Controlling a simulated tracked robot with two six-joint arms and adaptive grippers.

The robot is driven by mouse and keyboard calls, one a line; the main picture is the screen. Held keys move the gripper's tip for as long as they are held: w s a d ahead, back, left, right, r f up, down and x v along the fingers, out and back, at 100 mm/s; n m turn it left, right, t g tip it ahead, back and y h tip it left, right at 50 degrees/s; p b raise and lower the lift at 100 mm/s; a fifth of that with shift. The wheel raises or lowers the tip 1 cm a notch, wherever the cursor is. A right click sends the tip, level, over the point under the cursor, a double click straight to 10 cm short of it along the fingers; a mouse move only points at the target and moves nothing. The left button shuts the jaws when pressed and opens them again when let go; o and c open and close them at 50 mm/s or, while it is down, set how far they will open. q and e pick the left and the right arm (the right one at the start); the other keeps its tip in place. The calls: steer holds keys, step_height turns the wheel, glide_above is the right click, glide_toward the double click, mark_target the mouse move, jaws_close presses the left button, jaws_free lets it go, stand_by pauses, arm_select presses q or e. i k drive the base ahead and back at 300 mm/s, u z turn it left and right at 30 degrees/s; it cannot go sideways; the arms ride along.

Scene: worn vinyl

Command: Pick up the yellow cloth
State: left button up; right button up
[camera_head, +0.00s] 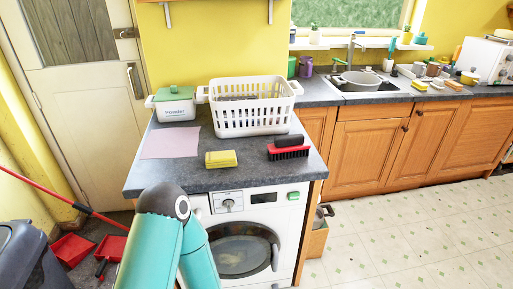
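A small yellow block-shaped item (220,158), which may be the folded yellow cloth or a sponge, lies near the front edge of the grey worktop (172,178) above the washing machine. A flat pale pink cloth (171,142) lies to its left. Teal links of one of my arms rise at the bottom, in front of the washing machine and below the yellow item. Neither of my grippers shows, so I cannot tell their state.
A white basket (252,118) and a white tub with a green lid (175,104) stand behind the yellow item. A red and black brush (288,150) lies to its right. The washing machine (262,211) is below. Tiled floor at right is clear.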

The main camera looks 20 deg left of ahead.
mark_target(228, 158)
steer(key=u, duration=0.1)
steer(key=i, duration=1.05)
steer(key=u, duration=0.5)
